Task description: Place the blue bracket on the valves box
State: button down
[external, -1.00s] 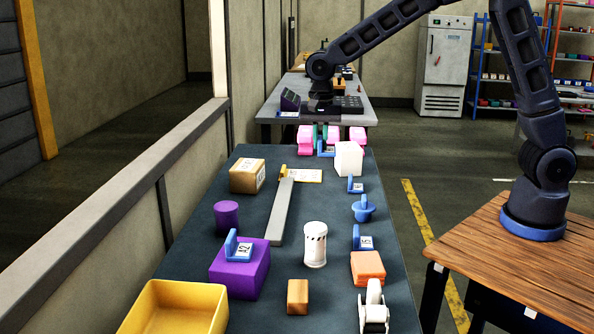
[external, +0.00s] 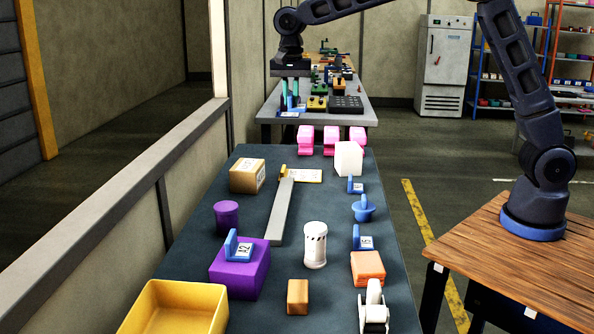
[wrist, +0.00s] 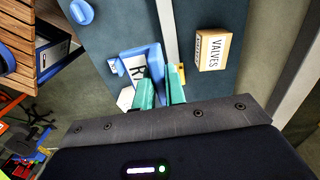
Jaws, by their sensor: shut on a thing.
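My gripper (external: 292,93) has teal fingers, which also show in the wrist view (wrist: 160,88). It is shut on a blue bracket (wrist: 155,57) with a white label; a black letter R shows on it, the rest is partly hidden. In the external view the held bracket (external: 288,114) is small, under the fingertips, raised beyond the far end of the near table. The valves box (external: 243,178) is a tan carton at the left side of that table. Its VALVES label shows in the wrist view (wrist: 213,50), right of the gripper. Its top looks bare.
Pink objects (external: 330,138) and a white cube (external: 348,158) stand at the far end. A grey bar (external: 283,212) lies near the box. Other blue brackets rest on a purple block (external: 240,270) and along the right edge. A yellow bin (external: 175,305) is nearest.

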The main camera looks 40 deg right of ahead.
send_over(250, 165)
notch_tip(250, 165, down, 21)
jog(key=shift+d+r, duration=0.1)
jog(key=shift+d, duration=0.05)
dwell(0.6)
jog(key=c, duration=1.5)
grip_release()
jog(key=shift+o, duration=0.2)
notch_tip(250, 165, up, 12)
